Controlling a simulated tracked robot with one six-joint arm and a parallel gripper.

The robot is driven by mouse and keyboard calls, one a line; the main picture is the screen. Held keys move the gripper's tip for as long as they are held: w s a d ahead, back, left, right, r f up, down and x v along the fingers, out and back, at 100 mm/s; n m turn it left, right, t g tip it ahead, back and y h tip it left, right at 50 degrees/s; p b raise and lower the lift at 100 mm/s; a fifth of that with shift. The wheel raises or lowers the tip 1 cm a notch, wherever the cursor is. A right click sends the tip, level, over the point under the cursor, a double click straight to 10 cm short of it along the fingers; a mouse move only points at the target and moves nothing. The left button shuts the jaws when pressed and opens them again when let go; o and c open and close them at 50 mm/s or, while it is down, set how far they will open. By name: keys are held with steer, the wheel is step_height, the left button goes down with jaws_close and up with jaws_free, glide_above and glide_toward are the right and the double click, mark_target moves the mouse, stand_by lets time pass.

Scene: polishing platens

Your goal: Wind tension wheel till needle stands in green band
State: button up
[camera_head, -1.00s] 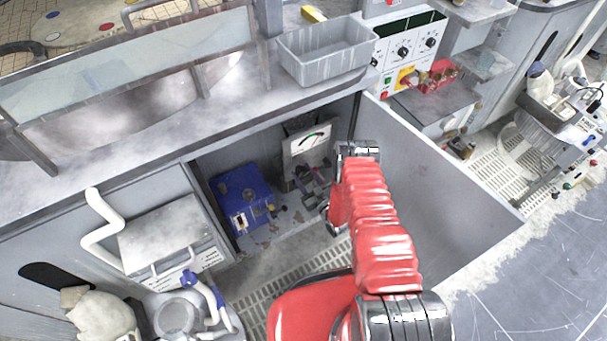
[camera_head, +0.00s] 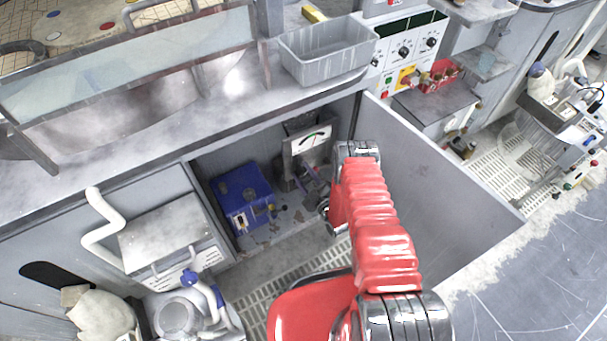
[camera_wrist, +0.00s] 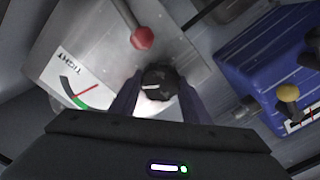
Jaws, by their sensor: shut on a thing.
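The tension wheel is a small black knob (camera_wrist: 158,83) with a white mark, on a grey metal panel (camera_wrist: 105,40). My gripper (camera_wrist: 159,90) is shut on it, one dark finger on each side. In the wrist view the white gauge (camera_wrist: 60,68), lettered TIGHT, lies left of the knob. The gauge is small in the head view (camera_head: 311,139), where my arm partly hides the wheel.
A lever with a red ball (camera_wrist: 142,38) stands beside the knob. A blue box (camera_wrist: 275,65) with a yellow knob (camera_wrist: 288,92) is to the right; in the head view it sits left in the cabinet (camera_head: 242,190). The open door (camera_head: 430,190) stands right of my arm.

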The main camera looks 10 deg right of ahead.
steer(key=o, duration=1)
steer(key=shift+o, duration=0.2)
steer(key=v, duration=1.3)
steer(key=shift+s, duration=0.35)
steer(key=shift+d, duration=0.1)
